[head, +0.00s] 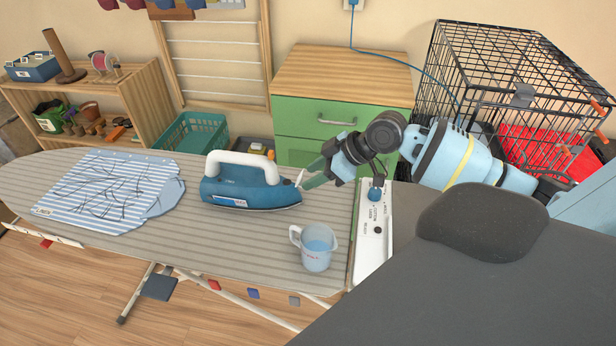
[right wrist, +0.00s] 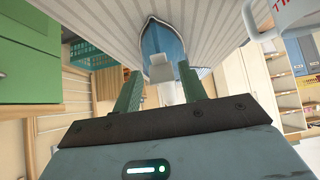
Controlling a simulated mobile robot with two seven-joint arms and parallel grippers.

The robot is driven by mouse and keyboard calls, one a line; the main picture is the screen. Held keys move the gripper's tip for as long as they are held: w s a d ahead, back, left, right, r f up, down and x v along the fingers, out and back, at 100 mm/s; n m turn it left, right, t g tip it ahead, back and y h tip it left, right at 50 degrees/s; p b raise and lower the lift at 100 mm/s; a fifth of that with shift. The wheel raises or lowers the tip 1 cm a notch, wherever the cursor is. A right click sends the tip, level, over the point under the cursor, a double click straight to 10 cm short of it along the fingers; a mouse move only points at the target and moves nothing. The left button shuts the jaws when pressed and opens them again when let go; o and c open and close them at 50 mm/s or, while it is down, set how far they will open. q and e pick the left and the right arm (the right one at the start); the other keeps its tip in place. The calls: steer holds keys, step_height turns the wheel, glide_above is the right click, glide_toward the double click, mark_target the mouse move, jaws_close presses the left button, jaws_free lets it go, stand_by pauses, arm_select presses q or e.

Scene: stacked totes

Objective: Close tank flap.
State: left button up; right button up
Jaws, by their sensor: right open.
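The blue iron (head: 235,190) with a white handle stands on the striped ironing board (head: 130,222). A small pale flap (head: 299,178) sticks up at its right end. My right gripper (head: 311,180) is at that end, its green fingers pointing left at the flap. In the right wrist view the iron's blue body (right wrist: 163,40) lies ahead and a pale piece (right wrist: 160,70), which looks like the flap, shows between the two parted fingers (right wrist: 158,82). I cannot tell whether a finger touches it. My left gripper is not in view.
A measuring cup (head: 317,255) stands on the board in front of the iron. A striped blue cloth (head: 105,190) lies at left. A white panel with a blue knob (head: 372,245) is at the board's right end. A green drawer cabinet (head: 300,118) and a wire cage (head: 480,60) stand behind.

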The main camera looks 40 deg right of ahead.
mark_target(299, 178)
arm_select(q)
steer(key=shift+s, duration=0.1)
arm_select(e)
steer(key=shift+x, duration=1.15)
